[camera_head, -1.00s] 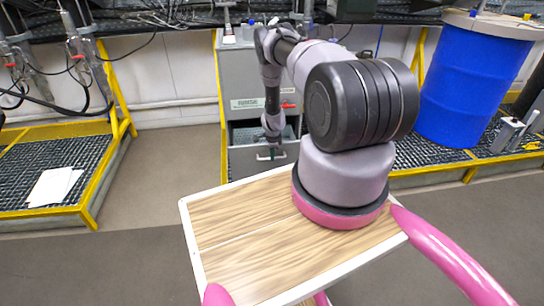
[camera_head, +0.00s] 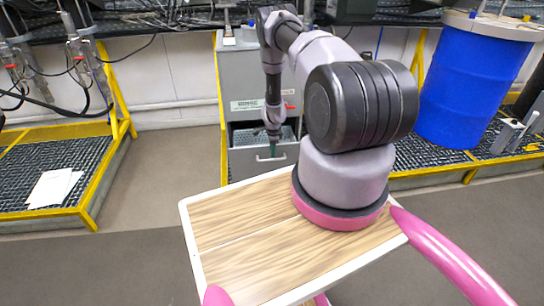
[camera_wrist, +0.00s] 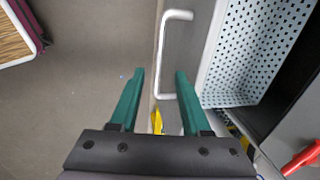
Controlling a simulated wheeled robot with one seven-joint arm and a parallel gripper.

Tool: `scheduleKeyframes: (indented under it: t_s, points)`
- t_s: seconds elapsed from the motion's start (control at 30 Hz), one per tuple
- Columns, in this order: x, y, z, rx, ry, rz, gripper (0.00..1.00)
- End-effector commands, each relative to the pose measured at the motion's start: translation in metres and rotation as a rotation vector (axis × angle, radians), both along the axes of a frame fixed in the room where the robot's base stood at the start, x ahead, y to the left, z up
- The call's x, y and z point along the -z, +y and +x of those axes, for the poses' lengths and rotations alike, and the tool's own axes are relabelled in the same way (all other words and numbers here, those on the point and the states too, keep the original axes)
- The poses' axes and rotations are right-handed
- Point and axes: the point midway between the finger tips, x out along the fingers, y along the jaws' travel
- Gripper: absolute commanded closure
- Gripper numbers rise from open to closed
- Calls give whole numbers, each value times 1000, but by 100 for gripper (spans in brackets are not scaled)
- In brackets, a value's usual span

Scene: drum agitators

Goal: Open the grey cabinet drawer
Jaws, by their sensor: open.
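The grey cabinet (camera_head: 258,80) stands beyond my table top, between yellow posts. Its lower drawer (camera_head: 250,163) is pulled out, and its perforated inside (camera_wrist: 262,45) shows in the wrist view. The drawer's silver bar handle (camera_wrist: 163,55) is on the front face; it also shows in the head view (camera_head: 270,158). My gripper (camera_wrist: 157,75) has two green fingers, open and empty. In the wrist view the handle's lower end lies between the fingertips, and the rest reaches beyond them. I see no contact. In the head view my gripper (camera_head: 273,148) hangs over the drawer front, just above the handle.
A red handle (camera_wrist: 302,158) sits on the cabinet to the right of the drawer. A blue drum (camera_head: 468,85) stands on a grating at right. A yellow-edged platform (camera_head: 60,170) with papers is at left. Floor in front of the drawer is clear.

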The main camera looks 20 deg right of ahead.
Motion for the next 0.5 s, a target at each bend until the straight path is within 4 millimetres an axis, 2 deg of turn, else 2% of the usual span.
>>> scheduleKeyframes:
  t_s: [0.03,0.2,0.33,0.5]
  points:
    - [-12,0,-2,1,-1,0,53]
    - [-41,2,-7,2,-1,0,53]
    - [-53,3,-10,1,0,0,53]
    - [-57,3,-11,1,1,0,53]
